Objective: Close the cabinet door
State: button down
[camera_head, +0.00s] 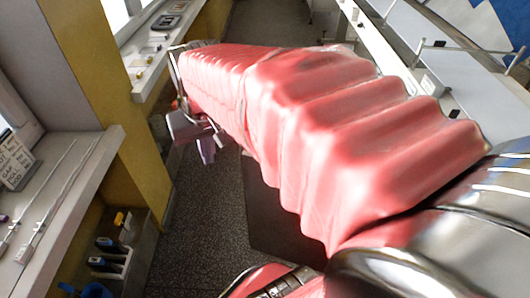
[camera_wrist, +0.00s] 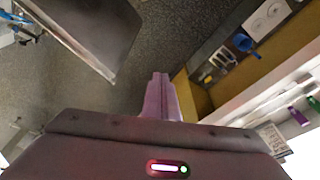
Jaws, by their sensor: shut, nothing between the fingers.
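A yellow cabinet (camera_head: 85,225) stands at the lower left in the head view, below a grey worktop. Its open front shows several bottles and tools inside; it also shows at the upper right in the wrist view (camera_wrist: 205,98). A dark flat panel (camera_head: 262,205), perhaps the cabinet door, is partly hidden behind my arm. A grey panel with a pale edge (camera_wrist: 95,28) shows at the upper left in the wrist view; I cannot tell if it is the same one. My gripper (camera_head: 207,158), with purple fingers, is shut and empty above the floor, apart from both; the fingers also show in the wrist view (camera_wrist: 160,92).
The worktop (camera_head: 50,215) with rods and a sign juts out at the left, next to a yellow pillar (camera_head: 110,90). A shelf with small items (camera_head: 150,60) lies beyond. Machine rails (camera_head: 400,50) run along the right. Dark speckled floor (camera_head: 200,220) is clear between.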

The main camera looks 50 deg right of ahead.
jog(key=d+f+m+g, duration=0.1)
jog(key=d+f, duration=0.1)
jog(key=d, duration=0.4)
jog(key=d+f+m, duration=0.2)
jog(key=d+f, duration=0.1)
jog(key=d, duration=0.3)
jog(key=d+f+m+g+y, duration=0.1)
jog(key=d+f+m, duration=0.1)
jog(key=d, duration=0.4)
jog(key=shift+w+d+f+g, duration=0.1)
jog(key=shift+w+f+g, duration=0.05)
jog(key=shift+f+g, duration=0.2)
jog(key=s+d+f+m+y, duration=0.1)
jog(key=s+d+f+m, duration=0.1)
jog(key=d+f, duration=0.3)
jog(key=s+d+f+m+y, duration=0.1)
jog(key=s+d+f+m, duration=0.1)
jog(key=s+d+f, duration=0.3)
jog(key=d+g, duration=0.1)
jog(key=d, duration=0.2)
jog(key=shift+s+d+f, duration=0.15)
jog(key=shift+d, duration=0.05)
jog(key=s+a+f, duration=0.2)
jog(key=a+f, duration=0.4)
jog(key=f, duration=0.3)
jog(key=shift+s+f, duration=0.15)
jog(key=shift+f, duration=0.2)
jog(key=shift+a, duration=0.15)
